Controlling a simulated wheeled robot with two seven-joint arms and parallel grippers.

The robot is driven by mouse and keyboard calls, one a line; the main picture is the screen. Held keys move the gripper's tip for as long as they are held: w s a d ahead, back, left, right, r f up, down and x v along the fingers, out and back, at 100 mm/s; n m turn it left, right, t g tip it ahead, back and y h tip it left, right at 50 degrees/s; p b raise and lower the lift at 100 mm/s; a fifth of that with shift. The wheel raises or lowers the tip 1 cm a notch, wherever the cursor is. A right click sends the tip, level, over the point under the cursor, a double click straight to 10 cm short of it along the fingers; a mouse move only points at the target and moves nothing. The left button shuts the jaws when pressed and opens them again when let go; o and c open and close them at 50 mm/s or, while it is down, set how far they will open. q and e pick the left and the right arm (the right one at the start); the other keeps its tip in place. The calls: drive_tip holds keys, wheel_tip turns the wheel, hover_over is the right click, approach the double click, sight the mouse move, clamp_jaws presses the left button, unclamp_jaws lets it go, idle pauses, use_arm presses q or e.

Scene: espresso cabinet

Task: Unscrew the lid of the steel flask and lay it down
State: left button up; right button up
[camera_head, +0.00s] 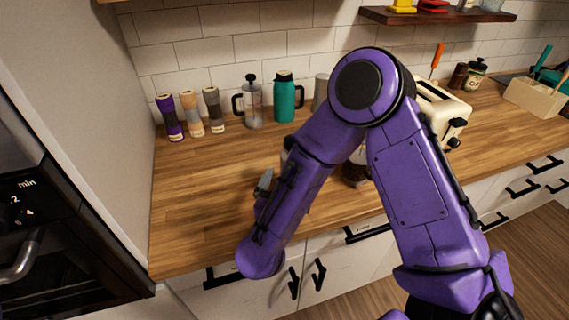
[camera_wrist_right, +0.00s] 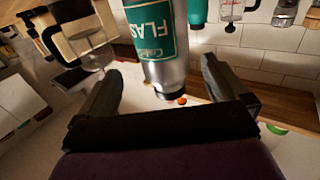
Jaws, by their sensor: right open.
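The steel flask (camera_wrist_right: 168,72), with a teal label, shows large in the right wrist view, which looks upside down. Its narrower, darker end (camera_wrist_right: 173,96), which looks like the lid, points toward my right gripper. My right gripper (camera_wrist_right: 160,76) is open, with one finger on each side of the flask in the picture. I see no finger clearly touching it. In the head view my purple right arm hides most of this area, so I cannot tell how the gripper sits there. My left gripper is out of view.
Along the tiled wall stand several grinders (camera_head: 191,113), a French press (camera_head: 253,103), a teal bottle (camera_head: 285,100) and a grey cylinder (camera_head: 320,88) partly behind my arm. A cream toaster (camera_head: 440,106) stands right of my arm. The counter's left part (camera_head: 200,200) is clear.

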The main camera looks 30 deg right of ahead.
drive_tip(key=p+x, duration=0.3)
drive_tip(key=x, duration=0.6)
drive_tip(key=shift+w+p, duration=0.2)
drive_tip(key=shift+p, duration=0.15)
drive_tip(key=shift+s+a+r, duration=0.1)
drive_tip(key=shift+a, duration=0.05)
drive_tip(key=shift+c, duration=0.7)
drive_tip(key=shift+a, duration=0.1)
drive_tip(key=c, duration=1)
drive_tip(key=shift+c, duration=0.7)
drive_tip(key=shift+r, duration=0.1)
